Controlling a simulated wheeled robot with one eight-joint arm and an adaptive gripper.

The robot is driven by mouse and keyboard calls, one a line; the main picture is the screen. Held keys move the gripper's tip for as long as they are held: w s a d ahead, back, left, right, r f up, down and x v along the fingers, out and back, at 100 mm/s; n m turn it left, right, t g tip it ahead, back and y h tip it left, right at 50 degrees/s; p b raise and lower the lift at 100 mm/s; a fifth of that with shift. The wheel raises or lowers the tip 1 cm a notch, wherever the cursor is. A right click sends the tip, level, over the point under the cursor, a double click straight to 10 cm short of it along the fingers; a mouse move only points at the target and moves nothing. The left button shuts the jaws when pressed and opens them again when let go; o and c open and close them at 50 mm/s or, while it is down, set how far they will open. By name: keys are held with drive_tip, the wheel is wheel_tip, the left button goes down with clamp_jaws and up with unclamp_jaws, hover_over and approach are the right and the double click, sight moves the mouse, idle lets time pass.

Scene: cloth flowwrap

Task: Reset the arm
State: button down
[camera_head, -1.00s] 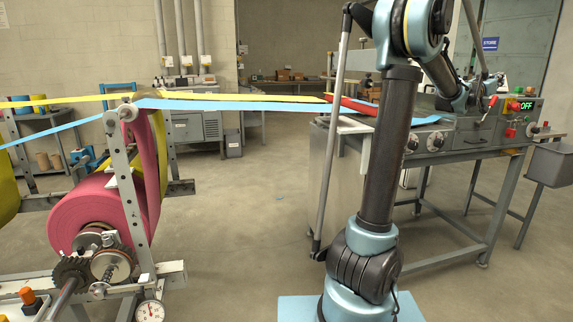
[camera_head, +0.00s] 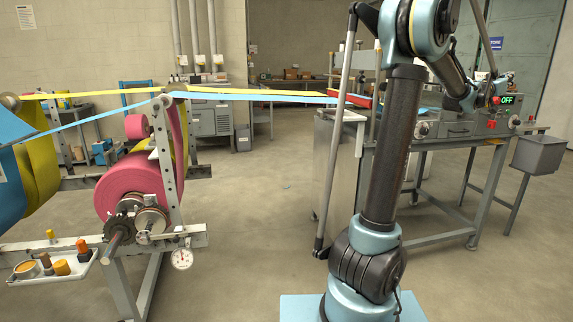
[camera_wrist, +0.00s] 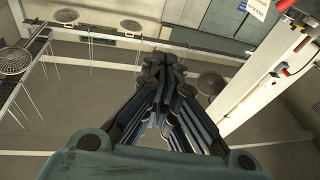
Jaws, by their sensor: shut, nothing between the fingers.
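My arm (camera_head: 390,150) rises from its pale blue base at the right of centre in the head view, with a dark upright link. It bends at a blue joint near the top edge, and a forearm slopes down to the right in front of the grey machine. In the wrist view my gripper (camera_wrist: 165,62) has its dark fingers together, with nothing seen between them. The floor and wall lie beyond the fingers. I cannot make out the fingers in the head view.
The grey machine (camera_head: 460,131) with its OFF display stands behind my arm. A pink roll (camera_head: 125,190) sits on a stand at left. Yellow (camera_head: 250,91) and blue (camera_head: 250,97) webs run across to the machine. A small tray (camera_head: 85,268) is at lower left. The middle floor is clear.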

drive_tip(key=w+a+f+n+t+y, duration=0.2)
drive_tip(key=w+a+n+t+y, duration=0.15)
drive_tip(key=a, duration=0.75)
drive_tip(key=w+a+f+n+t+y, duration=0.2)
drive_tip(key=w+a+y, duration=0.2)
drive_tip(key=a, duration=0.6)
drive_tip(key=s+a+f+n+y, duration=0.15)
drive_tip(key=a+f+y, duration=0.3)
drive_tip(key=a, duration=0.65)
drive_tip(key=s+a+f+n+y, duration=0.1)
drive_tip(key=a+f+n+y, duration=0.35)
drive_tip(key=a, duration=0.75)
drive_tip(key=s+a+f+g+y, duration=0.3)
drive_tip(key=s+a+f+g, duration=0.2)
drive_tip(key=s+a+f, duration=1)
drive_tip(key=s+a+f+g, duration=0.3)
drive_tip(key=s+f, duration=0.5)
drive_tip(key=s, duration=0.2)
drive_tip(key=s+a+f+n+g, duration=0.1)
drive_tip(key=s+a+f+g, duration=0.2)
drive_tip(key=s+f, duration=0.5)
drive_tip(key=s, duration=0.3)
drive_tip(key=shift+s+a+g+h, duration=0.3)
drive_tip(key=shift+a+g+h, duration=0.05)
